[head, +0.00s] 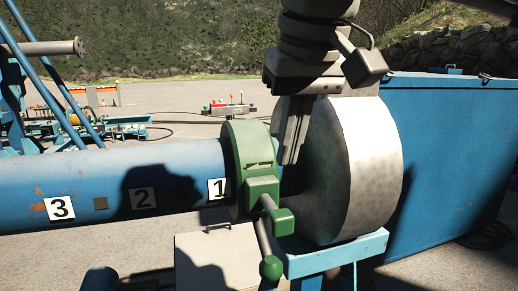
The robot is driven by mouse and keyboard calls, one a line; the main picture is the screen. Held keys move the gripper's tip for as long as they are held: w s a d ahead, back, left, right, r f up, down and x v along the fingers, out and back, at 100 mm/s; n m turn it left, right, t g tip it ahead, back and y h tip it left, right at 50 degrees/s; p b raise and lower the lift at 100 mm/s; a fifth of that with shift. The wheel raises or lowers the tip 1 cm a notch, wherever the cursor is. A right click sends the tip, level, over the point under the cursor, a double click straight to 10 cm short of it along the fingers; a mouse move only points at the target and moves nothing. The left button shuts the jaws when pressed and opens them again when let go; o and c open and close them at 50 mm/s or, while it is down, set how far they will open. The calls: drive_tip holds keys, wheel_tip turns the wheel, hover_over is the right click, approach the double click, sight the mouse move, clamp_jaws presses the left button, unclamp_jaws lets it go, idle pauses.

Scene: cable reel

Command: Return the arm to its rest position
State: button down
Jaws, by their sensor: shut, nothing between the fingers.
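My arm comes down from the top of the head view. My gripper (288,160) points downward with its two dark fingers together, shut and empty. It is in front of the large grey disc (370,170) and just right of the green clamp (243,165). Its fingertips are close to the short stretch of blue pipe between clamp and disc; I cannot tell whether they touch anything. The clamp sits around the blue pipe (110,170) and has a green ball-ended lever (271,266) hanging down in front.
The pipe carries number plates 3 (60,208), 2 (143,198) and 1 (218,188). A blue stand (336,256) is below the disc. A big blue box (450,140) fills the right side. A small control box (229,108) is behind the clamp. Open paved ground lies behind.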

drive_tip(key=shift+f, duration=0.1)
drive_tip(key=s+d+f+m+b, duration=0.1)
drive_tip(key=s+d+f+b, duration=0.1)
drive_tip(key=f, duration=0.8)
drive_tip(key=s+d+f+m+t+b, duration=0.1)
drive_tip(key=s+d+f+b, duration=0.2)
drive_tip(key=f, duration=0.8)
drive_tip(key=s+d+f+m+t+h+b, duration=0.1)
drive_tip(key=d+f, duration=0.3)
drive_tip(key=f, duration=0.6)
drive_tip(key=shift+s+f+b, duration=0.35)
drive_tip(key=shift+s+b, duration=0.4)
drive_tip(key=shift+s, duration=0.1)
